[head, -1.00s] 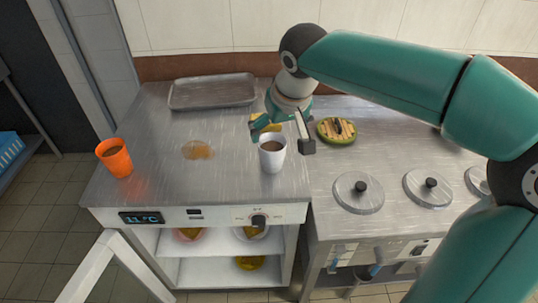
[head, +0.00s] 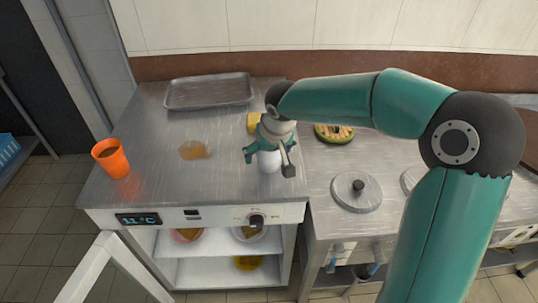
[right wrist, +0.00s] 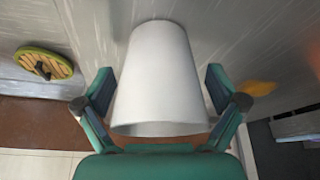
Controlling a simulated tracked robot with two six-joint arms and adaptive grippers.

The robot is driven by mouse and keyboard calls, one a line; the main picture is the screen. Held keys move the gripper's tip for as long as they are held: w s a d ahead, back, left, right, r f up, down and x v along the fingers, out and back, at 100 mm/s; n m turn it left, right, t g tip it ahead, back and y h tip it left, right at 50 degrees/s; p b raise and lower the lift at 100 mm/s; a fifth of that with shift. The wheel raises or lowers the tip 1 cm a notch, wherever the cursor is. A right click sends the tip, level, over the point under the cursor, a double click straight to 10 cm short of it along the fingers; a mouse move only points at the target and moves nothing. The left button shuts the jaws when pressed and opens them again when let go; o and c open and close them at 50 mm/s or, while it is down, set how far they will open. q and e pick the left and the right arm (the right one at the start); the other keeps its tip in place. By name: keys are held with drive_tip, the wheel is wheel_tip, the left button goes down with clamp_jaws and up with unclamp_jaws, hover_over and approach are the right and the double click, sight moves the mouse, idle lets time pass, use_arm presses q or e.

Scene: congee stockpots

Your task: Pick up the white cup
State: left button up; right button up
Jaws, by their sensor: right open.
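The white cup (head: 269,161) stands on the metal counter near its front right part, mostly hidden by my right gripper in the head view. In the right wrist view the white cup (right wrist: 161,75) fills the middle, between the two fingers. My right gripper (head: 268,163) is open around the cup, one finger on each side. In the right wrist view a gap shows between each finger of the right gripper (right wrist: 160,88) and the cup wall. My left gripper is not in view.
An orange cup (head: 111,158) stands at the counter's left edge. A metal tray (head: 209,91) lies at the back. A brown spill (head: 194,150) is left of the white cup. A yellow object (head: 253,123) and a green round dish (head: 334,134) are behind. Lidded wells (head: 356,192) are at right.

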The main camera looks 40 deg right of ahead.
drive_tip(key=shift+s, duration=0.1)
drive_tip(key=c, duration=1.1)
drive_tip(key=shift+c, duration=0.2)
